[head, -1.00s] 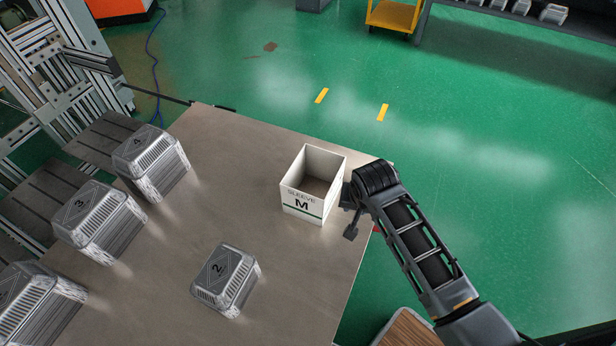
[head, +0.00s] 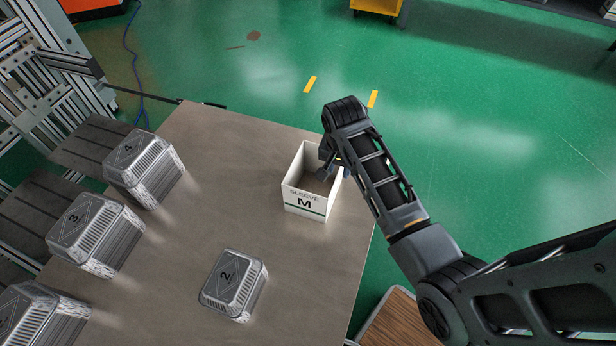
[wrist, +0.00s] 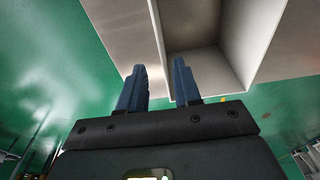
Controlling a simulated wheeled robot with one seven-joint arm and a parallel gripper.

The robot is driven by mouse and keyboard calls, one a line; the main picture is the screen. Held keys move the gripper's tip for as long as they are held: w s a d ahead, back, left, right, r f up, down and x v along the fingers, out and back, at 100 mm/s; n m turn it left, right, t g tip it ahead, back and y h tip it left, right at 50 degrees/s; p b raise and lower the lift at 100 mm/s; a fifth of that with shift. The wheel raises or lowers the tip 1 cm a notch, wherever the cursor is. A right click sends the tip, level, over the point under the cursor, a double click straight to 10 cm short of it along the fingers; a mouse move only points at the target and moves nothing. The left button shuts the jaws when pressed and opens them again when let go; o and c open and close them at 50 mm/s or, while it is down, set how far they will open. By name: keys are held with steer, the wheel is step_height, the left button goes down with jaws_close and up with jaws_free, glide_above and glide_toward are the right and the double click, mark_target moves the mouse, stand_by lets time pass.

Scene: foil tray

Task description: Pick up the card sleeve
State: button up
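The card sleeve (head: 305,201) is a white open-topped box marked "SLEEVE M" with a green stripe. It stands upright near the table's far right edge. My gripper (head: 328,168) is at its right rear side, partly over the opening, and my wrist hides that corner. In the wrist view the fingers of my gripper (wrist: 158,68) are apart, with one wall edge of the sleeve (wrist: 251,35) running between them. One finger appears outside the wall and the other on the inner side. I cannot tell whether either touches the card.
The table (head: 225,190) has clear room left of the sleeve. A foil tray numbered 2 (head: 233,285) stands in front. Trays numbered 3 (head: 95,235) and 4 (head: 144,170) stand at the left, with another partly cut off.

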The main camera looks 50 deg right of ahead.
mark_target(337, 181)
steer(key=f, duration=0.5)
steer(key=d+f, duration=0.1)
steer(key=f, duration=0.1)
steer(key=shift+w+f, duration=0.35)
jaws_close()
stand_by(0.3)
